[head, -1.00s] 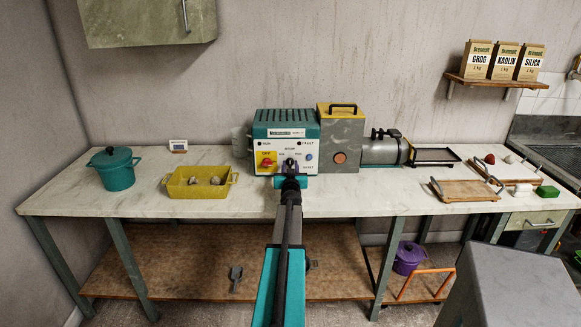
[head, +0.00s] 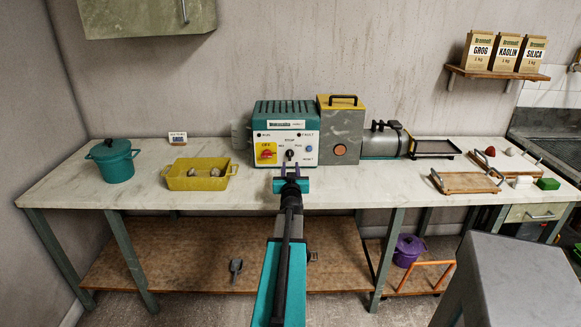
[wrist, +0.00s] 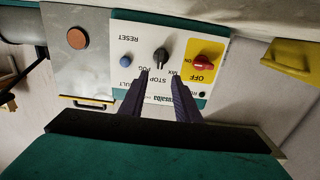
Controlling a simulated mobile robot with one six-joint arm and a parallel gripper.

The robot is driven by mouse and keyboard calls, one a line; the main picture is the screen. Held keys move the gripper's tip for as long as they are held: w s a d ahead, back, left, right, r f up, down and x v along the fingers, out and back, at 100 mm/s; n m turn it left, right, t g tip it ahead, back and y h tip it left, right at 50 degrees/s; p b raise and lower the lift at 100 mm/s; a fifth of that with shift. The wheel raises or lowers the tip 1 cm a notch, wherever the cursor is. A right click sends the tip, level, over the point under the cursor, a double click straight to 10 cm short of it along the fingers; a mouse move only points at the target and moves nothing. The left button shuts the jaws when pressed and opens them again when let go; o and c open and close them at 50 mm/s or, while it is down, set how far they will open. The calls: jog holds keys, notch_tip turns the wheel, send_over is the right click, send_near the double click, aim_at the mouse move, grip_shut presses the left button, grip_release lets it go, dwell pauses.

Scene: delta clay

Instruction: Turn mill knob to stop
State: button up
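The mill's teal and white control box (head: 286,135) stands on the bench. Its black knob (head: 290,153) sits low on the panel's middle, between a red switch on a yellow plate and a blue RESET button. The wrist view shows the panel upside down, with the knob (wrist: 161,56) near the Mix, STOP and PUG labels. I cannot tell surely which label it points at. My gripper (head: 290,168) is in front of the panel, just below the knob. In the wrist view its two dark fingers (wrist: 160,76) are apart and empty, with their tips short of the knob.
The red switch (wrist: 203,61) and blue button (wrist: 126,61) flank the knob closely. The grey mill housing (head: 342,135) adjoins the box on the right. A yellow tray (head: 197,183) and teal pot (head: 113,161) stand left.

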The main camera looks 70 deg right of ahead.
jog(key=shift+v, duration=2.15)
